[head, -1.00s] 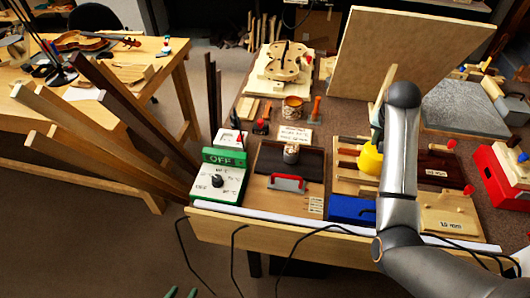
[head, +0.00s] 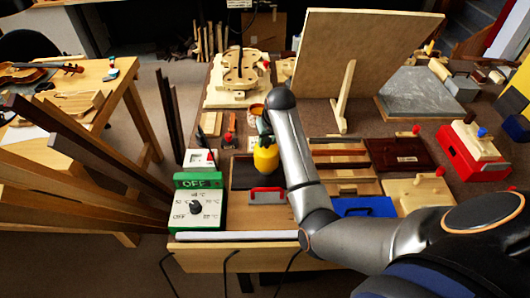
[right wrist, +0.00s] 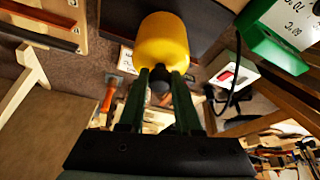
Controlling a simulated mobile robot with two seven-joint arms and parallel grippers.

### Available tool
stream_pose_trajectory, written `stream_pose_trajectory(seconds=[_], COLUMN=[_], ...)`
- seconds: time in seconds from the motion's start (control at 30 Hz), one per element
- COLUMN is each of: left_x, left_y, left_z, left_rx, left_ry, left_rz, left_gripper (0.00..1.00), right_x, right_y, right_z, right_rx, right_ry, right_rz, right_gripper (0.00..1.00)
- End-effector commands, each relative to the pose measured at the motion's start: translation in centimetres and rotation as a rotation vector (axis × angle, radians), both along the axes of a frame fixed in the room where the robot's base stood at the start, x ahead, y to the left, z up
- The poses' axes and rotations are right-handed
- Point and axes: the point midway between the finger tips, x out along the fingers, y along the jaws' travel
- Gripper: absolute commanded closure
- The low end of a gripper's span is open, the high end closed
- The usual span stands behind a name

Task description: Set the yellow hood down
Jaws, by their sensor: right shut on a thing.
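The yellow hood (head: 265,157) is in the middle of the head view, over the dark board area at the bench's near middle. I cannot tell if it touches anything beneath. My right gripper (head: 264,138) is shut on it from above, and my arm partly covers the view there. In the right wrist view the yellow hood (right wrist: 163,38) sits at the ends of the two green fingers (right wrist: 162,78). My left gripper is out of view.
The green and white control box (head: 198,203) reading OFF stands left of the hood. A red-handled piece (head: 266,190) lies just in front. A blue box (head: 365,206) and wooden trays are to the right.

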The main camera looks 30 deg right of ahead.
Motion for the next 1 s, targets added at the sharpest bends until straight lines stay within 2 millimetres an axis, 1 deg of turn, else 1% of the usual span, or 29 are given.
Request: stream_pose_trajectory(seconds=[0.33,0.73,0.77,1.0], left_x=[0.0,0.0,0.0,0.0], left_y=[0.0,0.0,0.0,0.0], left_z=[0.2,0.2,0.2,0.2], left_rx=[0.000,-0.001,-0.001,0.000], left_ry=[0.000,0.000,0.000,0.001], left_rz=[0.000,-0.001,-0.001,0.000], left_gripper=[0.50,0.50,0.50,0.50], right_x=[0.0,0.0,0.0,0.0], right_y=[0.1,0.0,0.0,0.0], right_z=[-4.0,-4.5,-4.6,-4.6], right_rx=[0.000,0.000,0.000,-0.001], right_ry=[0.000,-0.002,-0.001,-0.001], right_rz=[0.000,-0.001,-0.001,-0.001], right_gripper=[1.00,1.00,0.66,0.39])
